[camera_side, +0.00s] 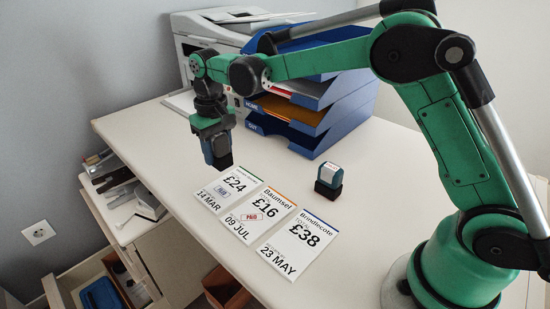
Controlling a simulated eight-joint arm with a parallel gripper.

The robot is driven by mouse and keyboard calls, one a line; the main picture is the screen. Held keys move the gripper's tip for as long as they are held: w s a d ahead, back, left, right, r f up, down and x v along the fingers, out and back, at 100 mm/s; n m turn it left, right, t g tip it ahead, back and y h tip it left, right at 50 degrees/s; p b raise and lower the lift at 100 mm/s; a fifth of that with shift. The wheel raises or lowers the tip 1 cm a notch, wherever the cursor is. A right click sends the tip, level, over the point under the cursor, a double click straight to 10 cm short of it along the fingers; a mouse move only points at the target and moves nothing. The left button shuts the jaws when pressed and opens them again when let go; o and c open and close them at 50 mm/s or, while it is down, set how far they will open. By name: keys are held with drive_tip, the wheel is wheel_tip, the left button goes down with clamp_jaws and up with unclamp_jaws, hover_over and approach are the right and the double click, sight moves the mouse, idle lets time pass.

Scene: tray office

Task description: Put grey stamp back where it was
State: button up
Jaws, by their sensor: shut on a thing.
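My gripper (213,132) points down over the desk and is shut on a dark grey stamp (220,153). The stamp looks roughly upright, above the desk just behind the £24 card (208,199). I cannot tell how large the gap below it is. The £24 card bears a small grey mark. The £16 card (262,205) beside it bears a red PAID mark. The £38 card (300,243) shows no stamped mark. A second stamp, teal with a white top (328,178), stands on the desk right of the cards.
A blue tray stack (312,143) with several levels, labelled HOME and OUT, stands behind. A white printer (205,38) is at the back left. The desk (375,190) is clear on the right.

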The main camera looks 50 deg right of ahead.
drive_tip(key=s+d+r, duration=0.1)
drive_tip(key=d+r, duration=0.5)
drive_tip(key=d, duration=0.2)
wheel_tip(320, 180, up, 5)
hover_over(286, 170)
wheel_tip(286, 170, down, 19)
drive_tip(key=shift+r, duration=0.1)
drive_tip(key=o, duration=1)
drive_tip(key=shift+f, duration=0.2)
